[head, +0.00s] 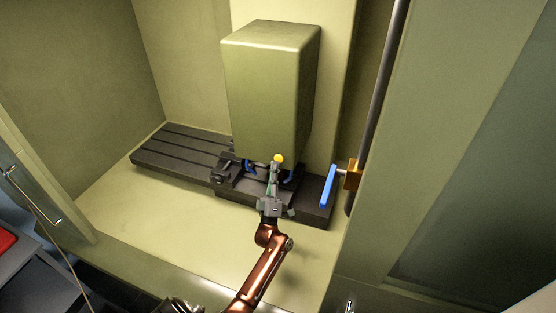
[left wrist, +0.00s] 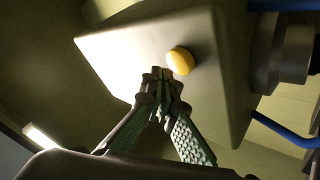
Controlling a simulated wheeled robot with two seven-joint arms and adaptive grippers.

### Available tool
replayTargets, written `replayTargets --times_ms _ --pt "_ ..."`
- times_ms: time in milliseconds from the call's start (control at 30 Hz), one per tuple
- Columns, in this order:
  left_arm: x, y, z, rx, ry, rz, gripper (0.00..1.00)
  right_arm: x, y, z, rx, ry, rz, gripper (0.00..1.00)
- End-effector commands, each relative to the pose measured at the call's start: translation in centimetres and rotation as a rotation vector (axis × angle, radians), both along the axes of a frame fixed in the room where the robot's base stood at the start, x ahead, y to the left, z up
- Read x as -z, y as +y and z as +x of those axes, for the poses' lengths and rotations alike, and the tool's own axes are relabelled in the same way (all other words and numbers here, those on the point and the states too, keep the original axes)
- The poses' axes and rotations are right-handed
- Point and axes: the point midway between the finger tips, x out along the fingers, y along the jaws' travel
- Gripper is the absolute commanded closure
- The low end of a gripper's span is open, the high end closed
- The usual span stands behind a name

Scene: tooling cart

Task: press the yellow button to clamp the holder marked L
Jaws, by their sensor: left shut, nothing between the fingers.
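The yellow button (head: 278,158) is a small round knob low on the front of the large olive-green machine head (head: 262,85). In the left wrist view the button (left wrist: 180,61) stands out from the pale face of the machine head (left wrist: 130,52). My left gripper (head: 273,171) is shut and empty, its tips just below the button in the head view. In the left wrist view the closed fingertips (left wrist: 162,75) are beside the button, to its lower left; I cannot tell whether they touch. I cannot make out a holder marked L or any lettering.
A dark slotted machine table (head: 180,151) with a dark vise-like block (head: 223,172) lies under the machine head. Blue hoses (left wrist: 285,130) hang beside the head. A blue handle (head: 327,186) stands at the right. The pale enclosure floor (head: 150,215) in front is clear.

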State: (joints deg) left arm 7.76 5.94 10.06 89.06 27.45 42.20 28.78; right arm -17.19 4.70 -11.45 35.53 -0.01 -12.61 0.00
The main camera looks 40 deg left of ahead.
Motion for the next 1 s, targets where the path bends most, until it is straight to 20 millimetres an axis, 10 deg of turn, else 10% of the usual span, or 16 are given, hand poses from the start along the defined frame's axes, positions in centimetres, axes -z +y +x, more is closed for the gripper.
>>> replayTargets --times_ms 1000 --pt "0.1 -1.5 -4.8 0.0 0.001 -0.001 1.0 -2.1 0.3 0.2 0.001 -0.003 0.003 0.43"
